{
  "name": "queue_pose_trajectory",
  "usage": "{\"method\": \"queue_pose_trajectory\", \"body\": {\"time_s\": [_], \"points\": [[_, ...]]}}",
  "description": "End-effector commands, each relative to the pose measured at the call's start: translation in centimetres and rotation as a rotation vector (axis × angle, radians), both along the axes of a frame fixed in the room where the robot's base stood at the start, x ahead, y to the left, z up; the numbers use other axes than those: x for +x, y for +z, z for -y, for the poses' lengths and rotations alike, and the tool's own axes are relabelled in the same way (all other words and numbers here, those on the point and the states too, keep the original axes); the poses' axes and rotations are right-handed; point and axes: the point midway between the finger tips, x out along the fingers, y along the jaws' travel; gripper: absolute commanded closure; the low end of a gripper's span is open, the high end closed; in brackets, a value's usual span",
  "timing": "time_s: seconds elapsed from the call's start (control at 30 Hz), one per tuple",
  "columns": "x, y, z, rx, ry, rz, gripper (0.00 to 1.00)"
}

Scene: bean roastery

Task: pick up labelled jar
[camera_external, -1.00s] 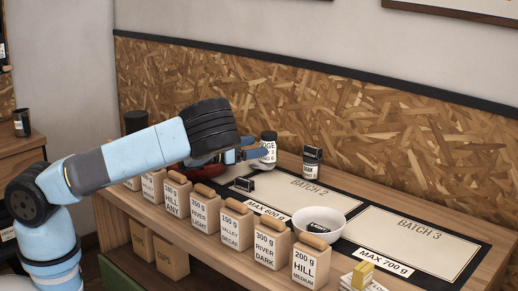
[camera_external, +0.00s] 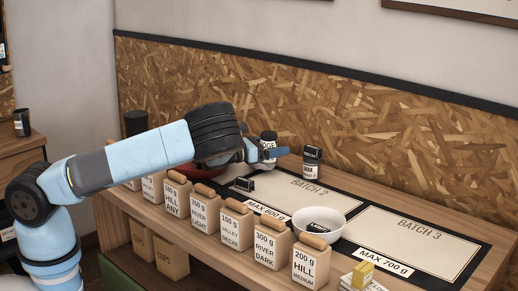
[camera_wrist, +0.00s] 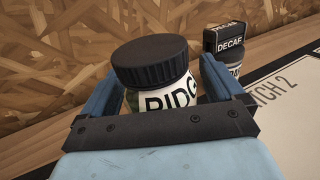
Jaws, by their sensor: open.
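The labelled jar (camera_wrist: 165,81) has a dark ribbed lid and a white label with large black letters, of which "RIDG" shows in the wrist view. It stands upright on the counter in the external view (camera_external: 268,140), partly hidden by my gripper. My gripper (camera_wrist: 165,88) is open, with one blue finger on each side of the jar. It also shows in the external view (camera_external: 270,153). The wrist bar hides the jar's lower part, and I cannot tell whether the fingers touch it.
A white bowl (camera_external: 318,222), a small black block (camera_external: 244,184) and a row of labelled bags (camera_external: 270,246) are nearer the front. The batch 3 panel (camera_external: 412,246) is clear.

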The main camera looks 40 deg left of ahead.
Motion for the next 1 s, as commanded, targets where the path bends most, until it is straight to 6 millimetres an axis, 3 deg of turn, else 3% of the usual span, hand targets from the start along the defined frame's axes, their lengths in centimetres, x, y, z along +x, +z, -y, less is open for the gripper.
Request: {"method": "queue_pose_trajectory", "body": {"time_s": [0.07, 0.17, 0.8, 1.0], "points": [[-0.01, 0.01, 0.00, 0.000, 0.000, 0.000, 0.05], [-0.02, 0.02, 0.00, 0.000, 0.000, 0.000, 0.14], [-0.03, 0.07, -0.01, 0.000, 0.000, 0.001, 0.75], [-0.02, 0.23, 0.00, -0.001, 0.000, 0.002, 0.75]]}}
